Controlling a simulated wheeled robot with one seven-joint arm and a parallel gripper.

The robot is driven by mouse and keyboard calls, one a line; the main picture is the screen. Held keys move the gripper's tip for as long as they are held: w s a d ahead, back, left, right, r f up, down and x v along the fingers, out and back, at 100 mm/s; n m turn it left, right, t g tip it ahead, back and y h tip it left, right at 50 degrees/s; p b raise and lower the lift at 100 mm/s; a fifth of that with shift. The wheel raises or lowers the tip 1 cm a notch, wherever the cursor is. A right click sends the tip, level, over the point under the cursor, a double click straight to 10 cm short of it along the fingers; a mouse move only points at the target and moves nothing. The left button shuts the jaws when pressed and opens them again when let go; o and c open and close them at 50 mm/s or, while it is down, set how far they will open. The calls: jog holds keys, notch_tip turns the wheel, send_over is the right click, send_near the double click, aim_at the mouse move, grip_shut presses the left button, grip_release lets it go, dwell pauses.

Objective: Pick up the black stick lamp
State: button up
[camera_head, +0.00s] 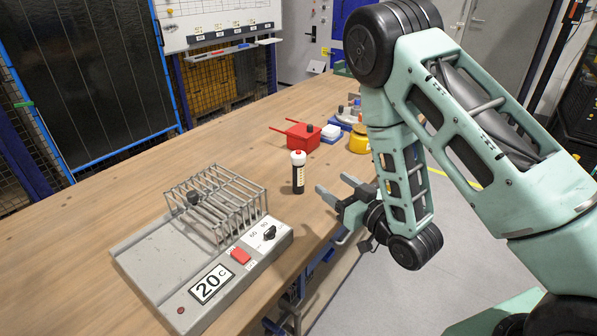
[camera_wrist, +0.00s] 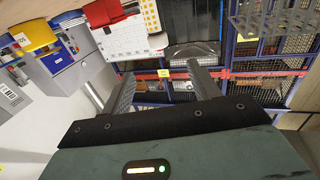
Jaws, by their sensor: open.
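The black stick lamp (camera_head: 298,177) stands upright on the wooden table in the head view, with a black body, a white upper part and a red top. My gripper (camera_head: 335,186) is just to its right, near the table's edge, apart from the lamp. Its two fingers are spread with nothing between them. In the wrist view my gripper (camera_wrist: 160,72) also shows open and empty.
A grey device (camera_head: 165,275) with a wire rack (camera_head: 237,195), a red button and a dial stands at the front left of the table (camera_head: 225,140). A red box (camera_head: 302,136) and a yellow object (camera_head: 359,140) stand behind the lamp. The table around the lamp is clear.

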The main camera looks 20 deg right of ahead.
jog(key=shift+w+b, duration=1)
jog(key=shift+b, duration=1.6)
jog(key=p, duration=0.2)
send_near(294, 153)
jog(key=x, duration=0.5)
jog(key=shift+w+d+f, duration=0.15)
jog(key=shift+w+f, duration=0.1)
jog(key=shift+f, duration=0.15)
jog(key=shift+p+x, duration=0.85)
jog(key=shift+x, duration=1.95)
jog(key=shift+d, duration=0.15)
grip_shut()
